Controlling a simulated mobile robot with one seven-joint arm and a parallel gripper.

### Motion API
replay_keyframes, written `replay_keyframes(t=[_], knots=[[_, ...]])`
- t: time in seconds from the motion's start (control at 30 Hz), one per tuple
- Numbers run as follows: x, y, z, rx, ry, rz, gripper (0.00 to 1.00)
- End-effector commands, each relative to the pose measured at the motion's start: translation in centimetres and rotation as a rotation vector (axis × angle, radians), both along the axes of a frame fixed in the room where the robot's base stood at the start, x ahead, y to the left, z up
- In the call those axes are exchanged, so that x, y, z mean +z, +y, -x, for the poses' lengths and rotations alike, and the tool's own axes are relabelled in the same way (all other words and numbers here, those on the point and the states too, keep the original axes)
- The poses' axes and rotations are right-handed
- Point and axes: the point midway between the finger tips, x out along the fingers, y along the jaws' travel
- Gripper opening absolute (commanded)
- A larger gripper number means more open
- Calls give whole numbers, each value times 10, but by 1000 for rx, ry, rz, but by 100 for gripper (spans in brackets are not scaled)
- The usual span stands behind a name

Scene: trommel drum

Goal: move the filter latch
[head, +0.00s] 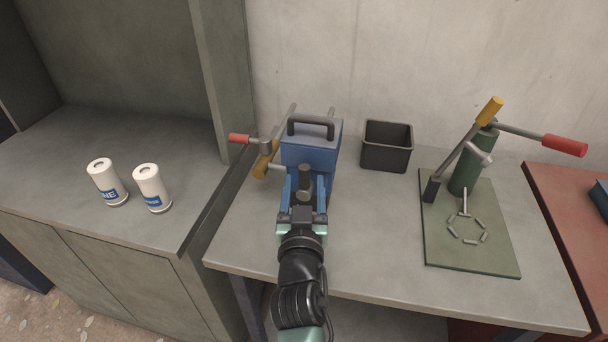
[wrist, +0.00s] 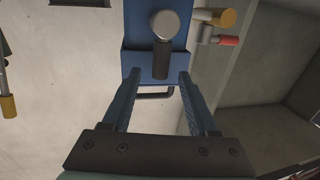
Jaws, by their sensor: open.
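The blue machine housing (head: 312,150) stands on the grey bench with a dark carry handle on top. A grey round-ended knob (head: 305,178) sticks out from its front; I take it for the filter latch, though nothing labels it. It shows in the wrist view (wrist: 161,48) at the top middle. My gripper (head: 305,192) is open in front of the housing, its two blue fingers apart on either side of the knob's line. In the wrist view, the fingertips (wrist: 158,78) end near the knob's base; I cannot tell whether they touch anything.
A red-tipped lever (head: 238,139) and a yellow grip (head: 265,160) stick out left of the housing. A black bin (head: 386,147) stands to the right. A green lever press (head: 470,165) is farther right. Two white canisters (head: 151,187) stand on the left counter.

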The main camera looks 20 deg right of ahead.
Motion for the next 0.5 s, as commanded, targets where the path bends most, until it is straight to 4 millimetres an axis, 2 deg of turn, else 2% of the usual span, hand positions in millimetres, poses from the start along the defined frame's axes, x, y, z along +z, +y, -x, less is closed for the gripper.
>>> replay_keyframes(t=[0.2,0.5], knots=[[0,-7,-17,0,0,0,60],[0,-8,-19,0,0,0,60]])
